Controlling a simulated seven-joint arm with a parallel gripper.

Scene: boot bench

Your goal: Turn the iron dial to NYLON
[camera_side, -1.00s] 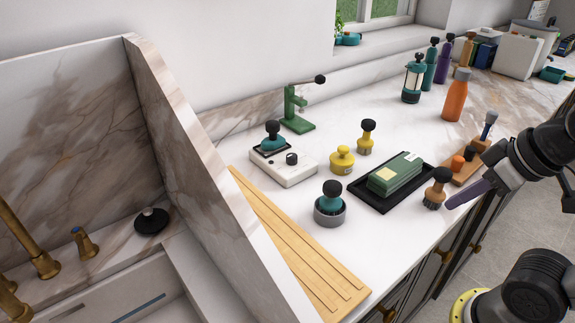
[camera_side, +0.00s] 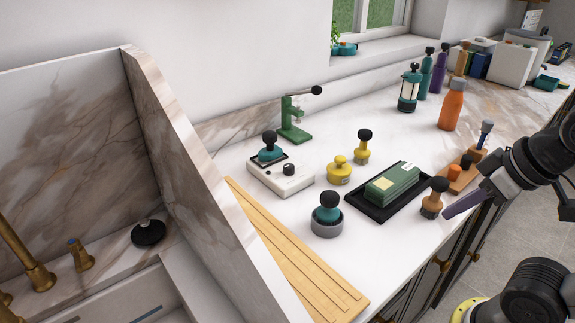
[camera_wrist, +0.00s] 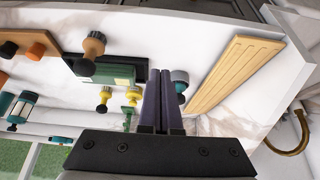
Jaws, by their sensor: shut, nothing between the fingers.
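A white flat unit (camera_side: 268,182) sits on the counter in the side view, with a black dial (camera_side: 289,169) on its top. The dial's markings are too small to read. A teal piece with a black knob (camera_side: 270,147) rests on a dark pad on the same unit. My gripper (camera_side: 446,214) is at the right, beside the orange-brown brush and well away from the dial. Its purple fingers are together and empty. In the wrist view, the gripper (camera_wrist: 160,72) points over the counter, and I cannot make out the dial there.
A black tray (camera_side: 358,203) with a green box lies between my gripper and the unit. A brown brush (camera_side: 431,207), yellow pieces (camera_side: 339,171), a grey round holder (camera_side: 326,226) and a green press (camera_side: 292,125) stand around. A wooden board (camera_side: 290,262) lies in front.

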